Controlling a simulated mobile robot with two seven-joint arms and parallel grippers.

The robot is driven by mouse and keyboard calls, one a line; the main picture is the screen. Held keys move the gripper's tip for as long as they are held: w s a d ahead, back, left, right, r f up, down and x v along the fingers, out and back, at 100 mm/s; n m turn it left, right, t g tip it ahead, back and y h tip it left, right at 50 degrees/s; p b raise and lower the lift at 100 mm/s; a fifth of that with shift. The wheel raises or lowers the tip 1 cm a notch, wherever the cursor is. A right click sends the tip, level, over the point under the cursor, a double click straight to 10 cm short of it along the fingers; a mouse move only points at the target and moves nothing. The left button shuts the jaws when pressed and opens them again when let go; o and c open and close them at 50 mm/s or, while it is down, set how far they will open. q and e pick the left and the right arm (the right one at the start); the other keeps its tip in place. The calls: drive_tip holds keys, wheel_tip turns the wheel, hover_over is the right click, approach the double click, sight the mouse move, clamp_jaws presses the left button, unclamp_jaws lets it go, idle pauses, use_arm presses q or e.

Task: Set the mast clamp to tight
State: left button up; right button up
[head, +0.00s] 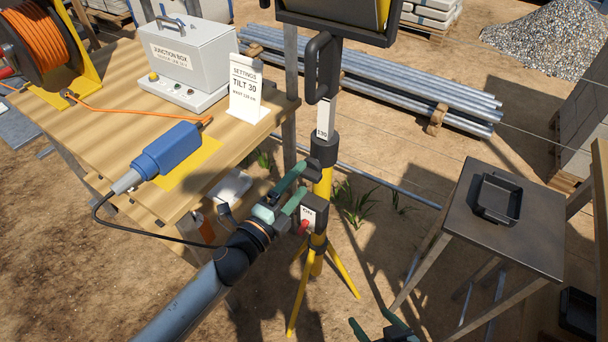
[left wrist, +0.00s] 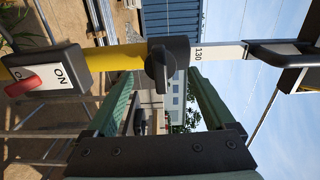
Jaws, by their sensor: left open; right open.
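The yellow mast (head: 322,185) stands on a yellow tripod, with a black collar (head: 323,149) below a white strip marked 130. The mast clamp's black knob (left wrist: 160,66) shows in the left wrist view, on the mast, which lies sideways there. My left gripper (head: 304,178) is open at the mast. In the left wrist view its green fingertips (left wrist: 163,77) lie either side of the knob; I cannot tell whether they touch it. My right gripper (head: 384,328) is open and empty at the bottom edge of the head view, partly cut off.
A wooden table (head: 105,125) with a junction box (head: 190,55) and settings card (head: 247,90) stands left. A small table (head: 510,235) with a black tray stands right.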

use_arm(q)
drive_tip(key=v, duration=0.5)
idle(0.3)
drive_tip(key=b+v, duration=0.2)
drive_tip(key=v, duration=1)
drive_tip(key=s+a+f+n+g+y, duration=0.1)
drive_tip(key=s+a+f+n+y, duration=0.1)
drive_tip(key=f+n, duration=0.5)
drive_tip(key=s+a+f+n+g+y, duration=0.2)
drive_tip(key=s+a+f+n+y, duration=0.1)
drive_tip(key=f+n, duration=0.4)
drive_tip(key=s+a+f+n+g+y, duration=0.2)
drive_tip(key=s+a+f+n+y, duration=0.1)
drive_tip(key=f+n, duration=0.4)
drive_tip(key=shift+s+a+f+n+p, duration=0.15)
drive_tip(key=shift+s+f+n+p, duration=0.3)
drive_tip(key=shift+n, duration=0.55)
drive_tip(key=shift+r, duration=0.15)
